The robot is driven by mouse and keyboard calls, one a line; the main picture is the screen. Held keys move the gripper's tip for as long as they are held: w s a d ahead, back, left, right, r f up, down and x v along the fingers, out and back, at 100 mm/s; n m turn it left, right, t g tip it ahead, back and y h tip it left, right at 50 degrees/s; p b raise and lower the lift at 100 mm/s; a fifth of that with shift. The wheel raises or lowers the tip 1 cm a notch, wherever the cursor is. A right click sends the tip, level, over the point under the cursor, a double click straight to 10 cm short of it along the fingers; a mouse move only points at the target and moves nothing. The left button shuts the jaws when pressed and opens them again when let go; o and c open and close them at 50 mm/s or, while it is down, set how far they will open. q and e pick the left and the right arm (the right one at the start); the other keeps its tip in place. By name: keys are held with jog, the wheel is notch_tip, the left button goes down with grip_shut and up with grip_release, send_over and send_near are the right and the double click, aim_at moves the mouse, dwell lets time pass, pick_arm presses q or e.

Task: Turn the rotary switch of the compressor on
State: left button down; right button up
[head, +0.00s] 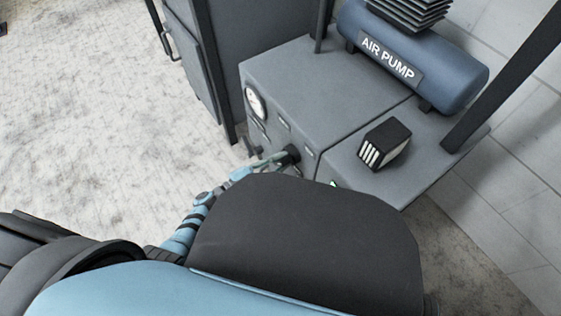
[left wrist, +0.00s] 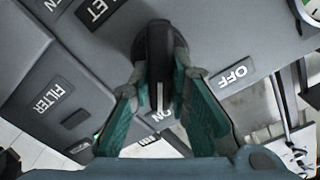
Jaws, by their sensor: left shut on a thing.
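The compressor (head: 285,85) is a grey box unit with a blue tank marked AIR PUMP (head: 440,72) on top. Its rotary switch (left wrist: 154,45) is a black knob on the front panel, with a white pointer line. The line points down in the left wrist view, toward the ON label (left wrist: 160,116). The OFF label (left wrist: 233,76) is to the right. My left gripper (left wrist: 161,82) is shut on the knob, with one teal finger on each side. In the head view my left gripper (head: 270,160) reaches the knob (head: 291,155). My right gripper is not in view.
A round gauge (head: 254,101) sits on the panel left of the switch. A FILTER label (left wrist: 53,94) is on the panel. A small black ribbed block (head: 385,144) is on the unit's top. Open pale floor (head: 90,110) lies to the left.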

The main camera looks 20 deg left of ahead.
pick_arm(q)
jog(key=shift+s+f, duration=0.1)
jog(key=c, duration=1.5)
grip_release()
jog(key=v, duration=1.2)
